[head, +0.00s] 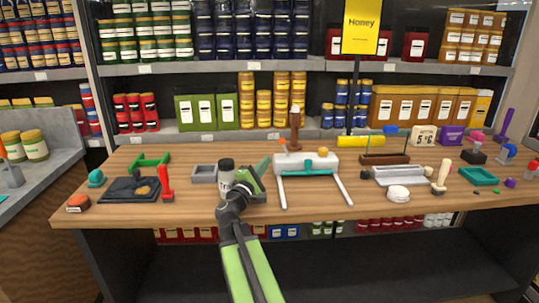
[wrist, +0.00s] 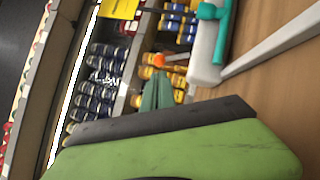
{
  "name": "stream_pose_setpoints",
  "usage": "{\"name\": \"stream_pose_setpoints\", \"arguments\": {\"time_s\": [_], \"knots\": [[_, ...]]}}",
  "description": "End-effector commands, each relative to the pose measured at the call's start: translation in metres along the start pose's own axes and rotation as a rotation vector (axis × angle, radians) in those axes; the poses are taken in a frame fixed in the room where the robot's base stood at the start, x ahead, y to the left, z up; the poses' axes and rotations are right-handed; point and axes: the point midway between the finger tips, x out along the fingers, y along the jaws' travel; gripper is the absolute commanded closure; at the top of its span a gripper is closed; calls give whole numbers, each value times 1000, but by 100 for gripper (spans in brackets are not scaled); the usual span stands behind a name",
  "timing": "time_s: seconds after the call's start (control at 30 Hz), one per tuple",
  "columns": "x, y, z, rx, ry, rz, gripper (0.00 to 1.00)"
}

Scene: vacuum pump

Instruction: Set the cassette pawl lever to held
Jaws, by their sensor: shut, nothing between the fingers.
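A white block-shaped device (head: 307,163) stands at the middle of the table. My green gripper (head: 265,163) is shut and empty, just left of the device. In the wrist view its tip (wrist: 158,92) appears below the orange tip.
A dark-capped white jar (head: 226,172) and a grey tray (head: 203,173) are left of my gripper. A grey slotted tray (head: 398,176) and a white round piece (head: 398,192) are to the right.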

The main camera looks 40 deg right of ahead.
Motion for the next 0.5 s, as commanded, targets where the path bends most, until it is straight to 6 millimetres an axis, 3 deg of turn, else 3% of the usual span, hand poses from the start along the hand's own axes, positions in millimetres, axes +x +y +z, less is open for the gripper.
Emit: {"name": "stream_pose_setpoints", "arguments": {"time_s": [0.3, 0.5], "knots": [[61, 4, -3, 1, 2, 1, 100], [85, 3, -3, 0, 4, 1, 100]]}}
